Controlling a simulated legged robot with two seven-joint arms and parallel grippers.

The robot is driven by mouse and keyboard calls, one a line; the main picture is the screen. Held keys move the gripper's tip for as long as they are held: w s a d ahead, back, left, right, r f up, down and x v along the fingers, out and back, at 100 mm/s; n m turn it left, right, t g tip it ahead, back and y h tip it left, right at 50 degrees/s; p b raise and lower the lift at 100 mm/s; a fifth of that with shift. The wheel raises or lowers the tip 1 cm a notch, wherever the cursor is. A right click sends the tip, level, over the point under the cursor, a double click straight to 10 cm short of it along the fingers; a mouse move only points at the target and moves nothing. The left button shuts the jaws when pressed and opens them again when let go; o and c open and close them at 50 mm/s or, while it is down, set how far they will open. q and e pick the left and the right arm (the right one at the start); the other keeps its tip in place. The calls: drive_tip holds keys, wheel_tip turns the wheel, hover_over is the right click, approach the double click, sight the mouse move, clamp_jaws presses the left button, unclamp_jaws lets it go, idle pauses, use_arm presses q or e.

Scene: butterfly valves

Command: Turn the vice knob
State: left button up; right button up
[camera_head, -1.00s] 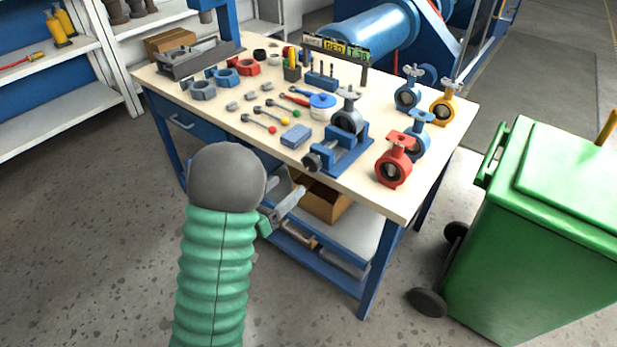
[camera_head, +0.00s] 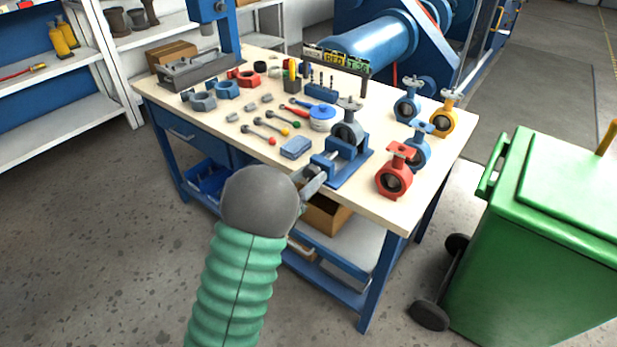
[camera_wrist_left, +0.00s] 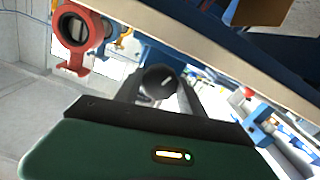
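The blue vice (camera_head: 345,160) stands at the table's front edge and holds a grey butterfly valve (camera_head: 347,133) with a light handle. My left gripper (camera_head: 316,178) is at the front edge, at the vice's screw end, and hides the knob in the head view. In the left wrist view, the dark round vice knob (camera_wrist_left: 158,79) shows between the two fingers of my left gripper (camera_wrist_left: 158,92). The fingers look apart on either side of it; I cannot tell whether they touch it. My right gripper is not in view.
The table top (camera_head: 385,212) is bare at its front right corner. A red valve (camera_head: 394,175), a blue valve (camera_head: 419,148) and a yellow valve (camera_head: 444,113) stand right of the vice. A blue box (camera_head: 296,147) and tools lie left. A green bin (camera_head: 545,240) stands right.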

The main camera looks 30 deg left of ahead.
use_arm(q)
drive_tip(key=c, duration=0.7)
drive_tip(key=shift+m, duration=0.7)
drive_tip(key=o, duration=1.4)
drive_tip(key=s+p, duration=0.2)
drive_tip(key=s, duration=0.3)
drive_tip(key=s+a+p, duration=0.1)
drive_tip(key=s+p, duration=0.1)
drive_tip(key=s, duration=0.4)
drive_tip(key=s+p, duration=0.3)
drive_tip(key=s, duration=0.2)
drive_tip(key=shift+s+a, duration=0.25)
drive_tip(key=shift+s, duration=0.15)
